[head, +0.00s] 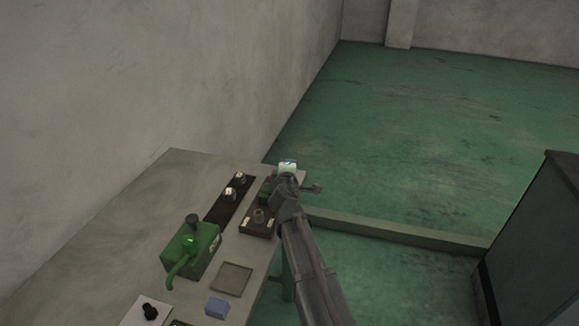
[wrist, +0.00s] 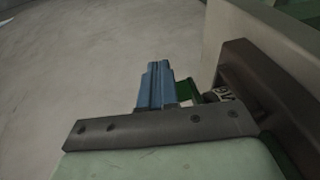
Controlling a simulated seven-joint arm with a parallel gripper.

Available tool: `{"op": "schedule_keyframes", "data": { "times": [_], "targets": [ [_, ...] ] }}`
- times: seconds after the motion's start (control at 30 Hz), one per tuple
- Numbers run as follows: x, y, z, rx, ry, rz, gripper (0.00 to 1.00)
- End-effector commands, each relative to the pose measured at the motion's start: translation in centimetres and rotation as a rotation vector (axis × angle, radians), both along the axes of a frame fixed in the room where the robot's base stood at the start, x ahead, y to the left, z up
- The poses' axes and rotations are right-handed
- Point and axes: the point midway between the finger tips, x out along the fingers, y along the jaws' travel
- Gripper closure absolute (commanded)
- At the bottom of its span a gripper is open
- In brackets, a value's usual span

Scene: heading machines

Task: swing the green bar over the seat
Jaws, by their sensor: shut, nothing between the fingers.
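A green bar (head: 266,190) sits at the far end of a dark brown base (head: 256,231), near the right edge of the table, partly hidden by my arm. A round metal seat (head: 258,215) stands on the base, nearer than the bar. In the wrist view, the blue fingers of my gripper (wrist: 157,68) are shut and empty. A piece of the green bar (wrist: 188,92) shows just right of the fingers; I cannot tell if they touch. In the head view my fingertips are hidden behind my wrist.
Left of the base is a dark strip (head: 230,199) with two knobs. A green box (head: 190,250) with a curved green handle, a square tray (head: 232,279) and a blue block (head: 217,308) are nearer. The table (head: 130,215) is bare at left.

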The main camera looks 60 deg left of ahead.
Motion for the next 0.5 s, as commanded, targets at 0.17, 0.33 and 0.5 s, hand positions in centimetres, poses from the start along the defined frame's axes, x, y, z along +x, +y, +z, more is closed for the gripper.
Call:
{"op": "schedule_keyframes", "data": {
  "times": [0.17, 0.33, 0.5],
  "targets": [
    [0.0, 0.0, 0.0, 0.0, 0.0, 0.0, 1.0],
    [0.1, -0.2, 0.0, 0.0, 0.0, 0.0, 1.0],
    [0.9, -1.8, 0.4, 0.001, 0.0, 0.0, 1.0]
  ]
}}
